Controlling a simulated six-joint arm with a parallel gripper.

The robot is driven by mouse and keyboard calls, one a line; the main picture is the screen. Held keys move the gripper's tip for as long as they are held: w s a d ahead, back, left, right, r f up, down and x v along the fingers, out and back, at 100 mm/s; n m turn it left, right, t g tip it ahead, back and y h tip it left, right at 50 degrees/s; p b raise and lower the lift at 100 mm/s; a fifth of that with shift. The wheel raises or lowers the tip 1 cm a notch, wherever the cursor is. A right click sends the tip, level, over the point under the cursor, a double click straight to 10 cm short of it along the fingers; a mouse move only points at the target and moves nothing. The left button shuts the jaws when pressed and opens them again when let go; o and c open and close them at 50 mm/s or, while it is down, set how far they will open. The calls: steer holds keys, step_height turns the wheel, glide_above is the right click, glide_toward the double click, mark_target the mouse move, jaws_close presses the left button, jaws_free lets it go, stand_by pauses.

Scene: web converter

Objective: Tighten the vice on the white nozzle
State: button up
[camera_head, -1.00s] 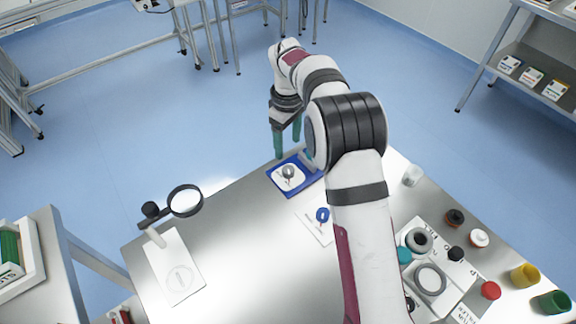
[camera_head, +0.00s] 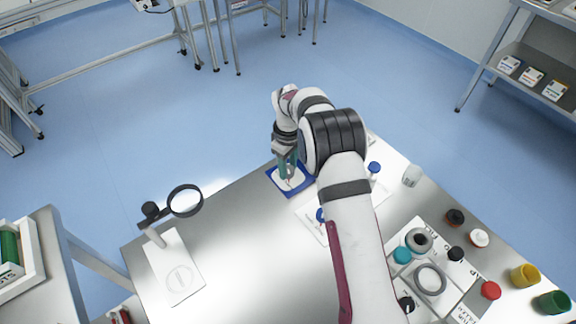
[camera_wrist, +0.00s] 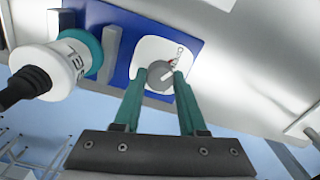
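A blue plate (camera_head: 275,178) with a white panel lies on the bench's far edge. On it is a grey round knob (camera_wrist: 160,71) with a small metal lever. My gripper (camera_head: 288,172) is lowered over the plate. In the wrist view, its two teal fingers (camera_wrist: 161,80) stand apart on either side of the knob. Whether they press on it is unclear. My arm hides this side in the head view.
A magnifier (camera_head: 185,201) stands at the left of the bench over a white card. A blue-capped item (camera_head: 374,167) and a clear jar (camera_head: 412,175) are right of my arm. Rings and coloured caps crowd the right front. The bench's middle left is clear.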

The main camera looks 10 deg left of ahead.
jaws_close()
steer(key=shift+m, duration=0.4)
steer(key=m, duration=0.6)
steer(key=shift+m, duration=0.4)
steer(key=m, duration=0.6)
steer(key=shift+m, duration=0.4)
steer(key=o, duration=0.7)
jaws_free()
